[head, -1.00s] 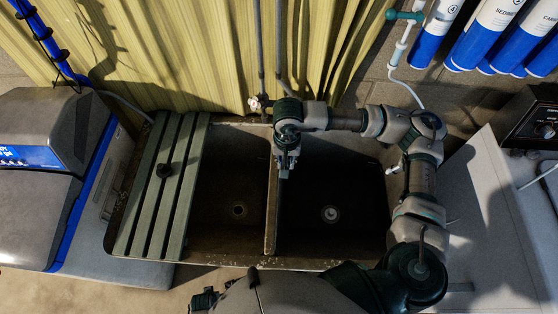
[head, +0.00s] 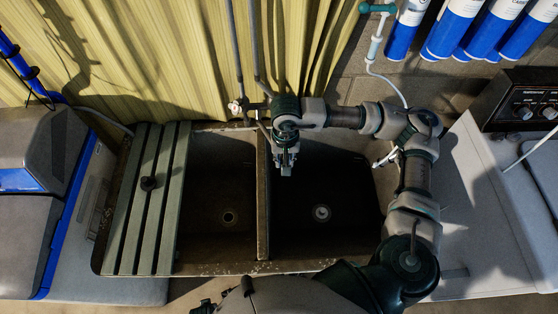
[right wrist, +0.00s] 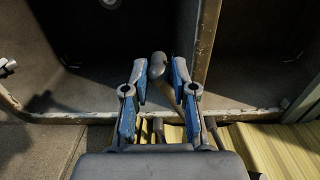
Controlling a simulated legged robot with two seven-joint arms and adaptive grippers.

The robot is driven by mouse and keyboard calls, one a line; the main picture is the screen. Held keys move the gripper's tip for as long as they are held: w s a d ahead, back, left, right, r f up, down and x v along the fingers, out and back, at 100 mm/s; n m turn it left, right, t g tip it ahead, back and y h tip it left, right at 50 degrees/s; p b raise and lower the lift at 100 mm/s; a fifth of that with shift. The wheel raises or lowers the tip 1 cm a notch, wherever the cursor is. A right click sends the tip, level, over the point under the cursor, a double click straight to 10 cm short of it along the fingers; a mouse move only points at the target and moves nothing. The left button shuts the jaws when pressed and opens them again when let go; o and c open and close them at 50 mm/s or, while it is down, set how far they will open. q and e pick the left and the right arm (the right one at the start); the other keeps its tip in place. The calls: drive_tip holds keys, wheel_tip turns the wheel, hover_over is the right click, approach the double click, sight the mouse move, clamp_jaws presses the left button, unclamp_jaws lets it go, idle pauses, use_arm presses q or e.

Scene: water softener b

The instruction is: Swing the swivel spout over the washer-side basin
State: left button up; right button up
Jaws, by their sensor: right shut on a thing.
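The double sink has a washer-side basin (head: 340,235) on the right and another basin (head: 215,240) on the left, split by a divider (head: 263,210). My right gripper (head: 285,170) hangs over the back of the washer-side basin, just right of the divider. In the right wrist view its fingers (right wrist: 160,75) are closed in on the swivel spout (right wrist: 158,67), whose rounded end shows between them. The spout end lies on the washer-side basin's side of the divider. In the head view my gripper hides most of the spout. My left gripper is not in view.
A slatted board (head: 150,220) with a dark knob covers the left part of the sink. A valve (head: 236,105) and pipes stand behind, before a yellow curtain (head: 130,60). The white washer (head: 480,210) is at the right, with blue-and-white filters (head: 445,30) above.

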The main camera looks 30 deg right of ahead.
drive_tip(key=shift+o, duration=0.2)
drive_tip(key=shift+w+d+b, duration=0.15)
drive_tip(key=shift+d+b, duration=0.05)
drive_tip(key=shift+d, duration=0.6)
drive_tip(key=shift+w+d+b, duration=0.1)
drive_tip(key=shift+d+b, duration=0.1)
drive_tip(key=shift+d, duration=0.55)
drive_tip(key=shift+o, duration=0.3)
drive_tip(key=shift+w+d+b, duration=0.3)
drive_tip(key=shift+d+b, duration=0.05)
drive_tip(key=shift+d, duration=0.45)
drive_tip(key=shift+w+d+b, duration=0.3)
drive_tip(key=shift+d, duration=0.5)
drive_tip(key=shift+w+d+r, duration=0.15)
drive_tip(key=shift+d, duration=0.05)
drive_tip(key=shift+a, duration=0.1)
drive_tip(key=o, duration=0.7)
drive_tip(key=shift+o, duration=1.2)
drive_tip(key=shift+w, duration=0.1)
drive_tip(key=shift+d, duration=0.3)
